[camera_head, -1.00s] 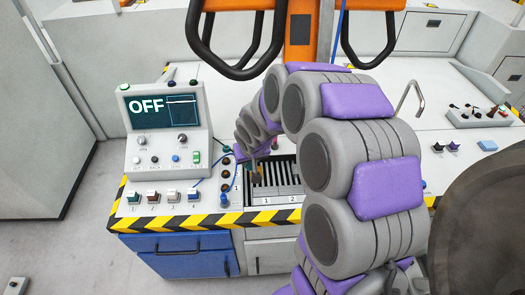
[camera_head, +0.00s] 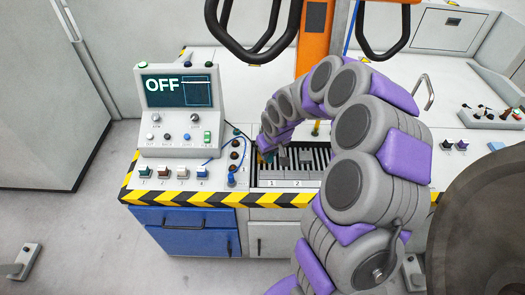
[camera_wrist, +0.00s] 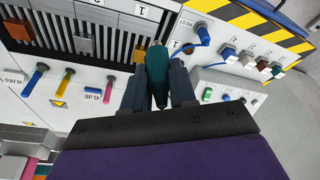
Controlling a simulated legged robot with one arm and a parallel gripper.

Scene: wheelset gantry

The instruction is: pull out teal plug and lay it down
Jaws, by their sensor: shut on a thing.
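The teal plug (camera_wrist: 157,68) is between the two fingers of my gripper (camera_wrist: 157,92) in the wrist view. My gripper is shut on it. The plug points away from the palm, toward the panel beside the slotted rack. I cannot tell whether its tip is in a socket or free. In the head view my gripper (camera_head: 267,153) is low over the left end of the slotted rack, right of the console. The plug is too small there to make out clearly.
The slotted rack (camera_head: 285,183) lies beneath my arm. A console with an OFF screen (camera_head: 178,87) stands to the left. A blue plug (camera_wrist: 201,32) with a cable sits close beside the teal plug. Several switches (camera_head: 174,172) line the striped front edge. White worktop (camera_head: 235,80) is clear behind.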

